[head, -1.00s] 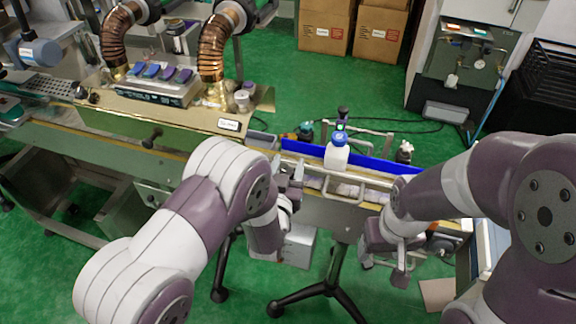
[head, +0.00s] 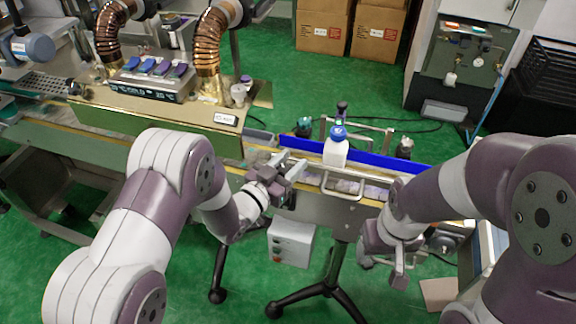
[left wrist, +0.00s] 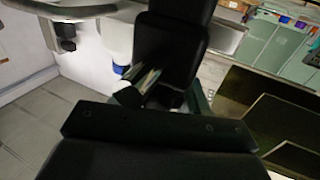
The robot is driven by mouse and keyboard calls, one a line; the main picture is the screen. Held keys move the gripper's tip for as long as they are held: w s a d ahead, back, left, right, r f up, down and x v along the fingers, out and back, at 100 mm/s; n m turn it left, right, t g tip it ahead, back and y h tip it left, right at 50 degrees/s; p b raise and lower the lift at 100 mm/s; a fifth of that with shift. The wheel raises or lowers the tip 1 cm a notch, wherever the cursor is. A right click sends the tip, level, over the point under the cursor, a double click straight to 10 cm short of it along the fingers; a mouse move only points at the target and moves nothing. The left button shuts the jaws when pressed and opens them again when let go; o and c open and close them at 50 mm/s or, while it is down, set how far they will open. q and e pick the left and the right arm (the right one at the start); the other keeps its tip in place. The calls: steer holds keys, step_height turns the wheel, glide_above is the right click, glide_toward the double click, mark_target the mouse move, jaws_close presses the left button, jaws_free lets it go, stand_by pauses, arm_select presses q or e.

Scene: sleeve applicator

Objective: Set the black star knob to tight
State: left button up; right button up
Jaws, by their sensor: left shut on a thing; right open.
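My left gripper (head: 284,168) is at the conveyor's front side, near the left end of the rail. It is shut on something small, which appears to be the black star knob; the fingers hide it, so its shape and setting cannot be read. In the left wrist view the dark gripper (left wrist: 160,75) fills the middle, and no star shape shows clearly. My right gripper (head: 388,264) is open and empty, hanging in front of the conveyor's right part.
A white bottle with a blue cap (head: 337,150) stands on the conveyor, between the blue guide (head: 385,163) and the metal front rail (head: 345,181). A grey control box (head: 291,243) hangs below. The heat tunnel (head: 160,115) stands left. Green floor is open behind.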

arm_select(q)
steer(key=shift+s+d+m+g+h+b, duration=0.15)
steer(key=shift+m+g+h+b, duration=0.15)
steer(key=shift+m+g+h, duration=0.8)
steer(key=shift+s+d+m+g+h+b, duration=0.1)
steer(key=shift+m+g+h+b, duration=0.2)
steer(key=shift+m+g+h, duration=0.8)
steer(key=shift+r+g, duration=0.1)
steer(key=shift+g, duration=0.2)
steer(key=o, duration=1)
steer(key=shift+c, duration=0.2)
steer(key=v, duration=1.2)
steer(key=shift+s+a+b, duration=0.3)
steer(key=shift+b, duration=0.15)
